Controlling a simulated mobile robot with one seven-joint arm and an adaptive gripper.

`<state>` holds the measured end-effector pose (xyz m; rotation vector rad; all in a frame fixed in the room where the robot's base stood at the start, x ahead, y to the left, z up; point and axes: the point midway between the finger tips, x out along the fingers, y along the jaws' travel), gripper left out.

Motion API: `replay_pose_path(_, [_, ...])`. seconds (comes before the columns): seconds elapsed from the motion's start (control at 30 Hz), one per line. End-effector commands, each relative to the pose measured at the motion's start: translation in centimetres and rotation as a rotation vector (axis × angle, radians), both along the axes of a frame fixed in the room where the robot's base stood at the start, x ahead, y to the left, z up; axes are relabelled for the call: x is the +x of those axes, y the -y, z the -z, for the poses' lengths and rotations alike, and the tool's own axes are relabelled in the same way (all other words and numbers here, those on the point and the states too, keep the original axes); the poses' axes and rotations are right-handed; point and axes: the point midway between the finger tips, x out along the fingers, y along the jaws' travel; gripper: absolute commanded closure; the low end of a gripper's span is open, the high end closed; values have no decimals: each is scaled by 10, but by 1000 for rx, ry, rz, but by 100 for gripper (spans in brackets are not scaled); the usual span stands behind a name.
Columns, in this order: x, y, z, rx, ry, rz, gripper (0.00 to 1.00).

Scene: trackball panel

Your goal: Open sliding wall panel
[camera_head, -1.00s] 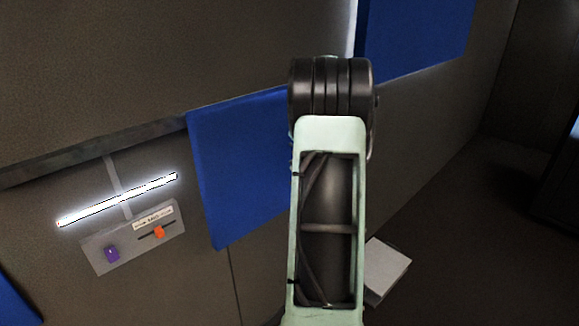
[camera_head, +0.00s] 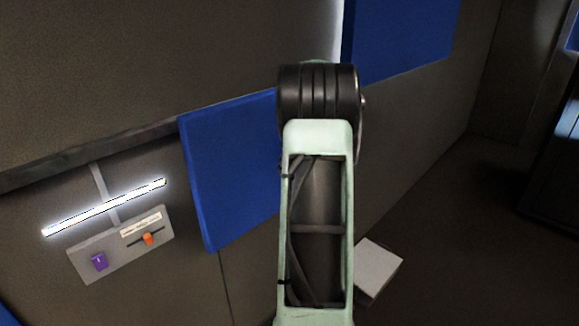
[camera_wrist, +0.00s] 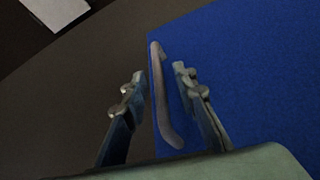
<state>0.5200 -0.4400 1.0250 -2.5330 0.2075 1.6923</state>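A blue panel (camera_head: 230,165) hangs on the dark wall, left of my arm in the head view. In the wrist view the blue panel (camera_wrist: 250,70) fills the right side, with a grey bar handle (camera_wrist: 164,95) near its edge. My gripper (camera_wrist: 156,95) is open, one finger on each side of the handle. I cannot tell from the picture how deep the handle sits between the fingers. My arm hides the gripper in the head view.
A lit white bar (camera_head: 105,208) is on the wall at left, above a grey control plate (camera_head: 85,268) with a purple knob (camera_head: 99,262) and an orange slider (camera_head: 148,239). Another blue panel (camera_head: 405,40) is at upper right. A white box (camera_head: 378,266) lies right of my arm.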

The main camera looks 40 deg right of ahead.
Motion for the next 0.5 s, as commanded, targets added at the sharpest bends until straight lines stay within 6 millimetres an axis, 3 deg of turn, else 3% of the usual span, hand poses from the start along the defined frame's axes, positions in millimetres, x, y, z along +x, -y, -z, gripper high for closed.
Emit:
replay_pose_path(0.17, [-6, 0, -16, -3, 3, 1, 74])
replay_pose_path(0.5, [-33, -4, -81, -4, 2, 2, 74])
